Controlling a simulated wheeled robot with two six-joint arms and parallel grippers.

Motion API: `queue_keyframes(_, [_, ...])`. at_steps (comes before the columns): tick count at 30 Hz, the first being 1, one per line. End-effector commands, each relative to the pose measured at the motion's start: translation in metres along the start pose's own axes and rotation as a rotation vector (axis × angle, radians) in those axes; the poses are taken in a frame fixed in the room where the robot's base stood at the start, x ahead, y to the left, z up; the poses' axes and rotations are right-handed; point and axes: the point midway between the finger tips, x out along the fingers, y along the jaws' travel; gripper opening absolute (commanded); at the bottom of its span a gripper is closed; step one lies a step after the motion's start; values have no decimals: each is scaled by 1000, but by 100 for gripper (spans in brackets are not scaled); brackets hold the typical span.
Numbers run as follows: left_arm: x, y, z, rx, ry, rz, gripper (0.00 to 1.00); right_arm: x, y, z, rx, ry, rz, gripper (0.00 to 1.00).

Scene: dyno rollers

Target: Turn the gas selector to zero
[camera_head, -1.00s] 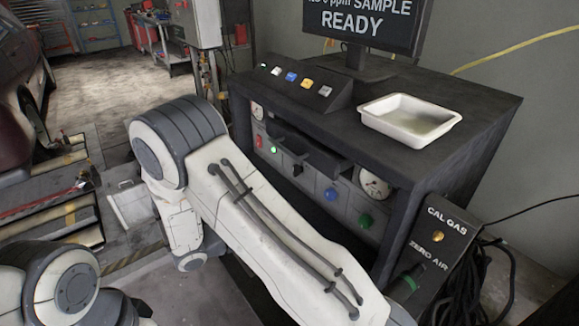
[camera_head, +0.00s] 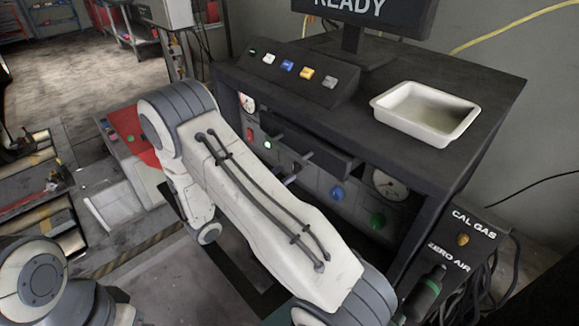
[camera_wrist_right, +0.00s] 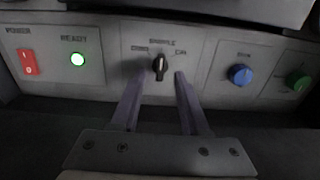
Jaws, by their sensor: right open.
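The gas selector (camera_wrist_right: 160,67) is a small black knob with a pale pointer line, standing about upright under the SAMPLE mark. Faint marks to its left and right appear to read ZERO and CAL. My right gripper (camera_wrist_right: 154,82) is open in the right wrist view, one finger on each side and just below the knob. The fingers look apart from it; exact depth is hard to tell. In the head view the right forearm reaches the panel and hides much of the gripper and selector. My left gripper is out of view; only part of that arm shows.
A red power switch (camera_wrist_right: 29,62) and green ready lamp (camera_wrist_right: 77,59) sit left of the selector. Blue (camera_wrist_right: 240,74) and green (camera_wrist_right: 297,80) knobs sit right. A dark drawer overhangs the panel. A white tray (camera_head: 388,104) stands on top. A CAL GAS/ZERO AIR box (camera_head: 468,222) is at right.

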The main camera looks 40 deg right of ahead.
Motion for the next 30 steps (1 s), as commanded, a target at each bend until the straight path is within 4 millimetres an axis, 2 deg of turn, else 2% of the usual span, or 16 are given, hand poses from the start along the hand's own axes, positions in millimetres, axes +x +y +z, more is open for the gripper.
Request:
queue_keyframes(3, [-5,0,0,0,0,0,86,20,-1,1,-1,1,-4,45])
queue_keyframes(7, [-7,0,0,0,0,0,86,34,0,0,0,1,-2,45])
queue_keyframes(18, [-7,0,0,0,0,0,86,39,2,0,0,1,4,45])
queue_keyframes(19, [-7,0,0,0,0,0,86,39,2,0,0,1,4,41])
queue_keyframes(22, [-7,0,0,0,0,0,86,39,2,0,0,1,4,3])
queue_keyframes(23, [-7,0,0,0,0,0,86,39,2,0,0,1,4,0])
queue_keyframes(30, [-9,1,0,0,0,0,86,39,2,0,-12,1,4,0])
